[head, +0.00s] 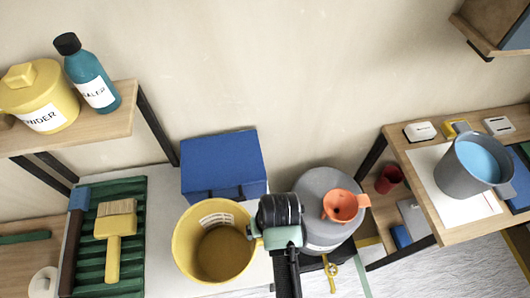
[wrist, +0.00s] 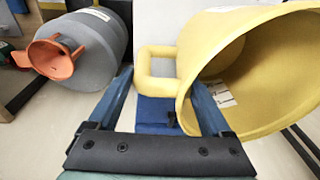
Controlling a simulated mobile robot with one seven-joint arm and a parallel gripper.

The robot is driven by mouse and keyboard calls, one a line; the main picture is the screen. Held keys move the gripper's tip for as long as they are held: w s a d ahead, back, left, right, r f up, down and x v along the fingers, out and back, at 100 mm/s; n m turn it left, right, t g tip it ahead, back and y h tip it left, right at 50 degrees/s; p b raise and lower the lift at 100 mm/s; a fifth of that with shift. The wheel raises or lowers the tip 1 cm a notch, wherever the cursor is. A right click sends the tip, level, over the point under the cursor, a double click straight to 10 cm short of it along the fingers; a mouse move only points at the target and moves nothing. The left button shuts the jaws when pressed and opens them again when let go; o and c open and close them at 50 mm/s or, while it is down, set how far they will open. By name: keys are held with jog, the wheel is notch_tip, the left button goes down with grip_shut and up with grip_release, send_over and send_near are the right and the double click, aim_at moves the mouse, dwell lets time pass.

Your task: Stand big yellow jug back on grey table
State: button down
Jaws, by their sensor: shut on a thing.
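The big yellow jug (head: 222,252) is at the lower middle of the head view, its open mouth facing up toward the camera and its brownish inside showing. My gripper (head: 257,238) is at its right side, shut on its handle. In the wrist view the yellow handle (wrist: 158,52) lies between my fingers, and the jug body (wrist: 215,50) fills the right side. The light grey table (head: 162,190) is beneath and around the jug. The jug's base is hidden, so I cannot tell whether it touches the tabletop.
A blue box (head: 222,165) stands just behind the jug. A green ribbed tray (head: 128,191) with a yellow brush (head: 115,235) lies left. A grey container (head: 318,190) with an orange funnel (head: 340,205) stands close right of my gripper. Wooden shelves flank both sides.

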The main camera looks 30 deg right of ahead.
jog(key=shift+f, duration=1.75)
grip_release()
jog(key=shift+f, duration=0.1)
notch_tip(320, 180, up, 12)
jog(key=s, duration=0.1)
jog(key=shift+s+d, duration=0.2)
jog(key=shift+s, duration=0.15)
